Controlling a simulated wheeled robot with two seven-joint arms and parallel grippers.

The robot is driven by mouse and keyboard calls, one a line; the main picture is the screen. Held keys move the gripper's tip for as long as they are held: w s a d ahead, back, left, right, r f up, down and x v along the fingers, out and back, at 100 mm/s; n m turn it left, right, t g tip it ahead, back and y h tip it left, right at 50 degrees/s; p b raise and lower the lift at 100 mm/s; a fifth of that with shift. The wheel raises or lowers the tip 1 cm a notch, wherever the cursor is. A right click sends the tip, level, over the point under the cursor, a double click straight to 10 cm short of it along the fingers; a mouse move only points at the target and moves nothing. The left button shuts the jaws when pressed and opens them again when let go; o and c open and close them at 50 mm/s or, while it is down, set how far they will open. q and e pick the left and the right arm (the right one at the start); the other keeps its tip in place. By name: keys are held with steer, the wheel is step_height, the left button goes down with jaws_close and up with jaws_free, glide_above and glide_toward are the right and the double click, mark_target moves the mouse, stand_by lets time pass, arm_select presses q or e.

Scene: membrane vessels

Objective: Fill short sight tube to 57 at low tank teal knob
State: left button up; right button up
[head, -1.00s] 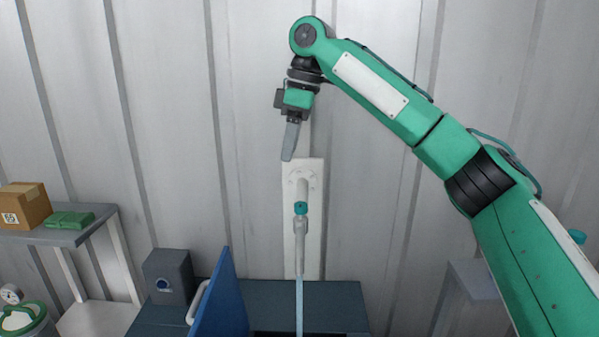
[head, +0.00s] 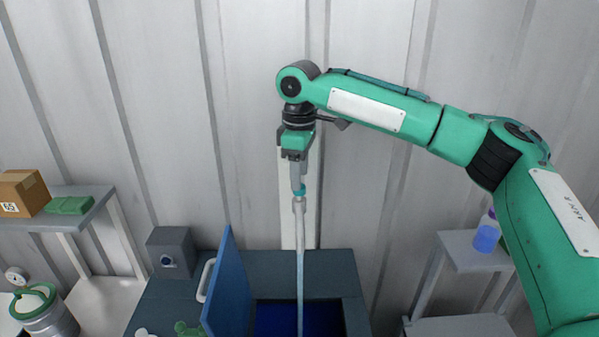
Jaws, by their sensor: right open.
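The teal knob (head: 300,191) sits at the top of a pale tap on a white wall plate (head: 313,222). My right gripper (head: 298,184) is directly above the knob, pointing down, with its fingers at or around it; contact is unclear. The gripper hides the upper part of the tap and plate. A pale blue stream (head: 300,285) runs down from the spout into a dark blue open tank (head: 268,318). The short sight tube and its scale cannot be made out. My left gripper is out of view.
A raised blue lid (head: 231,285) with a white handle stands left of the opening. A grey box (head: 171,252) sits on the tank's back left. A shelf at left holds a cardboard box (head: 22,193) and green cloth (head: 69,205). A blue bottle (head: 487,235) stands on a right-hand stand.

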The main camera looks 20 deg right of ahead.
steer(key=shift+f+p, duration=0.3)
steer(key=shift+f, duration=1.1)
steer(key=c, duration=1)
